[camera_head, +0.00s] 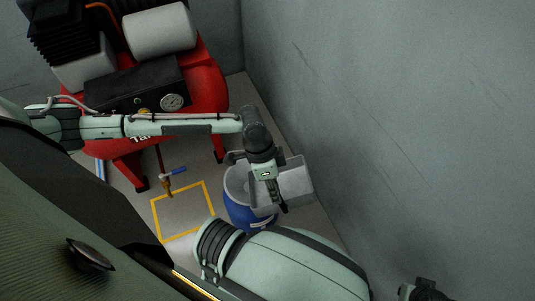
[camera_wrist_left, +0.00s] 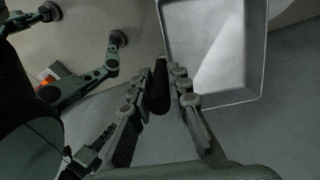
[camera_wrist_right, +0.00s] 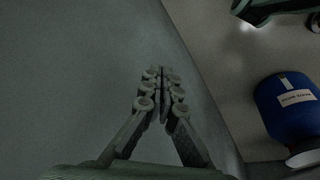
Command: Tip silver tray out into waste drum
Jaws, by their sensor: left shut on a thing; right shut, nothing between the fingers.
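The silver tray (camera_head: 293,180) is a grey open box beside the wall, overlapping the right side of the drum's mouth in the head view. My left gripper (camera_head: 280,196) is shut on its dark handle (camera_wrist_left: 159,88). In the left wrist view the tray (camera_wrist_left: 213,45) shows a bare, pale inside where visible. I cannot tell its exact tilt or height above the drum. The blue waste drum (camera_head: 243,214) stands on the floor with a pale rim, partly hidden by the tray and my arm. It also shows in the right wrist view (camera_wrist_right: 285,110). My right gripper (camera_wrist_right: 163,88) is shut and empty, apart from the drum.
A red compressor (camera_head: 205,82) with a black panel and gauge stands at the upper left. A brass valve with a blue lever (camera_head: 170,180) is left of the drum, near a yellow floor square (camera_head: 182,236). A grey wall (camera_head: 400,120) closes the right side.

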